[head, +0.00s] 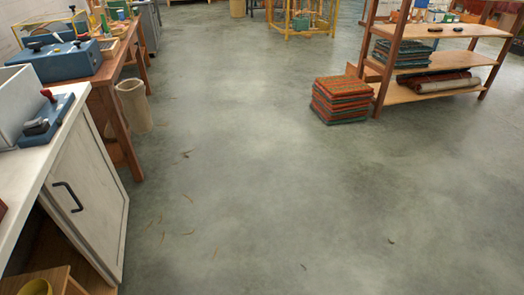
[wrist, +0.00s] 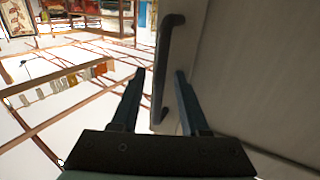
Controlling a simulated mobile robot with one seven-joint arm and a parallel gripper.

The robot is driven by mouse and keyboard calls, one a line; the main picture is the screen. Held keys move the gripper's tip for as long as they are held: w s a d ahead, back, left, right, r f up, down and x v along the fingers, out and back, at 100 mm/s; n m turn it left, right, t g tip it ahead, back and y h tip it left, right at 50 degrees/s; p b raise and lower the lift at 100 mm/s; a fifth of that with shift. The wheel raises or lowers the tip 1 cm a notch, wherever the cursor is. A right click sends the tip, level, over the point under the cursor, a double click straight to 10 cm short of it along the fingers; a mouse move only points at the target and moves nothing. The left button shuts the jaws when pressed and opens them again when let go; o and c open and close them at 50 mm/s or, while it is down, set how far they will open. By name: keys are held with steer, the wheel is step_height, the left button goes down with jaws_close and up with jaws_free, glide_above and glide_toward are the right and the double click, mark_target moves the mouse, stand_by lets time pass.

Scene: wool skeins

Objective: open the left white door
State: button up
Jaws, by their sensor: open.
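In the wrist view a pale door panel (wrist: 255,75) fills the right side, with a dark bar handle (wrist: 164,65) along its edge. My gripper (wrist: 160,72) is open, one finger on each side of the handle in the picture. I see gaps between the handle and both fingers. In the head view a white door (head: 100,195) with a black handle (head: 67,196) is under the white counter at the left. It looks in line with the counter front. My gripper is not visible there, so I cannot tell whether both views show the same door.
A wooden bench (head: 112,95) and a beige bin (head: 134,104) stand behind. A textile stack (head: 341,99) and shelf (head: 430,92) are at right. The middle floor is clear.

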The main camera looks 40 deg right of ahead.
steer(key=shift+a, duration=0.1)
steer(key=v, duration=1.3)
steer(key=shift+b, duration=0.3)
